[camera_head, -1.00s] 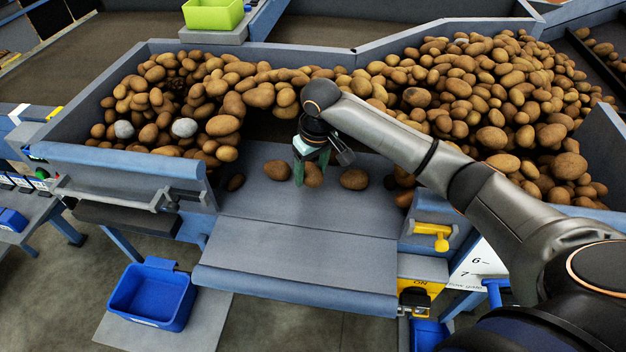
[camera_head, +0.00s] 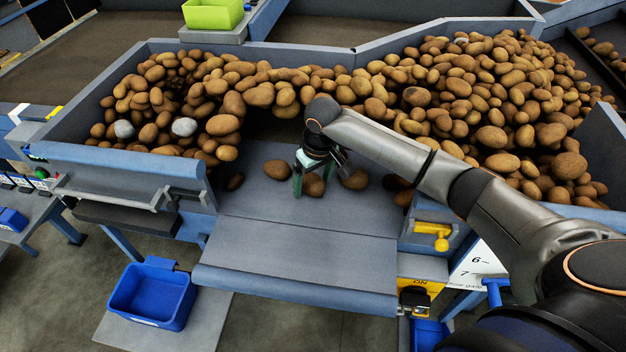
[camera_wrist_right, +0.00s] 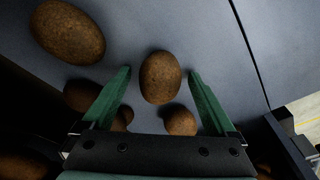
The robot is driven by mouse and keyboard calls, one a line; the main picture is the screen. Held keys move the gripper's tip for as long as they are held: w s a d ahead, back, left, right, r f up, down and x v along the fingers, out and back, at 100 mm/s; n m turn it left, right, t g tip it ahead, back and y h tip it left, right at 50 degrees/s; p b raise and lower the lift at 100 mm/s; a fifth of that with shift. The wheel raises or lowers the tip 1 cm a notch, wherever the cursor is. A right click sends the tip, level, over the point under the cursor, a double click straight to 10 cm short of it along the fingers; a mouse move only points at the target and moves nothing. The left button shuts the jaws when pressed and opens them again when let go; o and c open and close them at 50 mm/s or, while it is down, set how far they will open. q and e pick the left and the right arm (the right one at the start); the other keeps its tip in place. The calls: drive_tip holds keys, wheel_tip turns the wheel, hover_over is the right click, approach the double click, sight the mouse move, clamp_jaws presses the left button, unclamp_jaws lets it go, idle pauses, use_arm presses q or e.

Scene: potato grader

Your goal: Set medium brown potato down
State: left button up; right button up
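The medium brown potato (camera_head: 315,187) lies on the grey sorting shelf (camera_head: 290,240). My right gripper (camera_head: 313,183) has green fingers and reaches down over it from the right. In the right wrist view the same potato (camera_wrist_right: 160,77) sits between the two fingertips (camera_wrist_right: 160,72), with a visible gap on each side. The right gripper is open around it. Other potatoes lie close by on the shelf, one to the left (camera_head: 277,169) and one to the right (camera_head: 355,180), partly behind my wrist. My left gripper is not in view.
Big potato heaps fill the bin at left (camera_head: 160,110) and right (camera_head: 490,90). Two grey stones (camera_head: 184,126) lie among the left heap. A blue bin (camera_head: 150,297) stands on the floor and a green crate (camera_head: 212,14) at the back. The shelf's front part is bare.

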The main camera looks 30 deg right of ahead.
sight(317, 184)
wheel_tip(317, 184, up, 12)
drive_tip(key=s, duration=0.1)
drive_tip(key=shift+s+d, duration=0.15)
drive_tip(key=shift+s, duration=0.2)
idle(1.4)
